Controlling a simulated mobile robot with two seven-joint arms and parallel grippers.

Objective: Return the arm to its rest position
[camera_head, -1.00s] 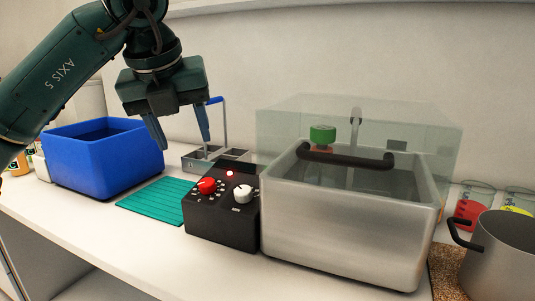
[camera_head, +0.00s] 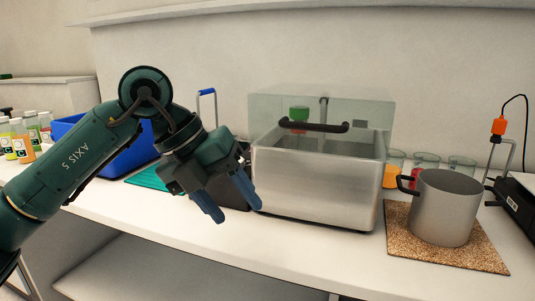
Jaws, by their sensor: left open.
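My arm and gripper hide most of the black control box (camera_head: 236,197) and part of the blue bin (camera_head: 68,127). My right gripper does not show.
The bath has a clear cover with a dark handle (camera_head: 313,126); a green-capped item (camera_head: 299,114) shows behind it. A pot (camera_head: 446,207) stands on a cork mat (camera_head: 400,242) at the right. Several small bottles (camera_head: 22,148) stand at the far left. A teal mat (camera_head: 143,178) lies partly hidden.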

